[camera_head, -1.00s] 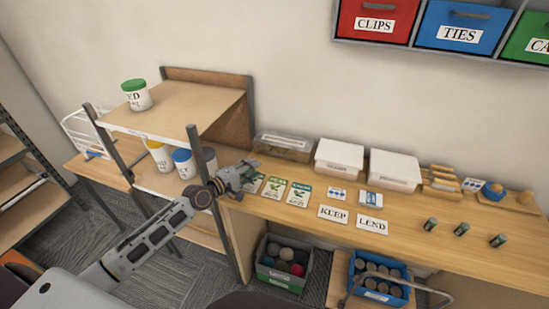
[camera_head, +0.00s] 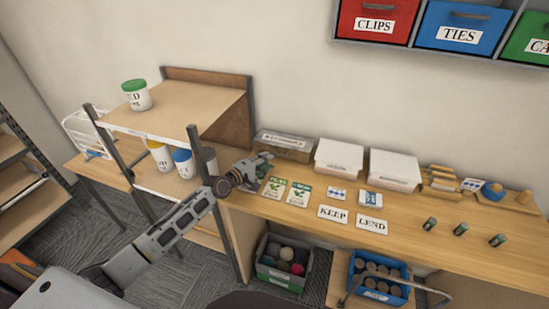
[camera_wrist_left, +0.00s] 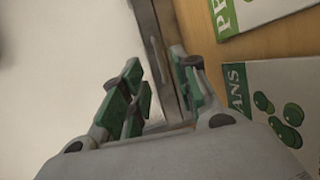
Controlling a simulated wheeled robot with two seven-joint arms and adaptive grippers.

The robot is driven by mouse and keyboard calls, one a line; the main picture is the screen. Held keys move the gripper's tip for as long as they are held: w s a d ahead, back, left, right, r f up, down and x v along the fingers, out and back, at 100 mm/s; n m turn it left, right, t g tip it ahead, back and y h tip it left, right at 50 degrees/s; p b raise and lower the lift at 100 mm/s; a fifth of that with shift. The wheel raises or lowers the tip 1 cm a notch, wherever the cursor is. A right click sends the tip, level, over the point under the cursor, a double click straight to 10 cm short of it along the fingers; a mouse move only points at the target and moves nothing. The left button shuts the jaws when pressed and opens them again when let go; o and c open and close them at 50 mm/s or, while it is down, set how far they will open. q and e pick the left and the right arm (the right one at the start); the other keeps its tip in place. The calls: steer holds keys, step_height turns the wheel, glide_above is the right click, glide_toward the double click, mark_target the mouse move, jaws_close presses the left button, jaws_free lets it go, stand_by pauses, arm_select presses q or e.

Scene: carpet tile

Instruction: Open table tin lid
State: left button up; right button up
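The table tin (camera_head: 286,147) is a low, long brown-grey box with a pale label on top. It stands against the wall at the left end of the table, and its lid looks closed. My left gripper (camera_head: 262,163) is just in front of the tin's left end, above the table. In the left wrist view its green-padded fingers (camera_wrist_left: 160,92) are apart with nothing held. A narrow grey-brown edge, probably the tin's (camera_wrist_left: 158,45), shows between and beyond them; contact cannot be told. My right gripper is not in view.
Green-printed cards (camera_head: 299,193) lie in front of the tin. A white box (camera_head: 339,157) stands to its right. The two-level shelf (camera_head: 180,105) with jars is close on the left, its post (camera_head: 205,190) beside my left arm. The wall is behind.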

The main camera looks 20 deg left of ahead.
mark_target(282, 146)
arm_select(q)
steer(key=shift+x, duration=2.75)
steer(key=shift+f, duration=0.1)
jaws_close()
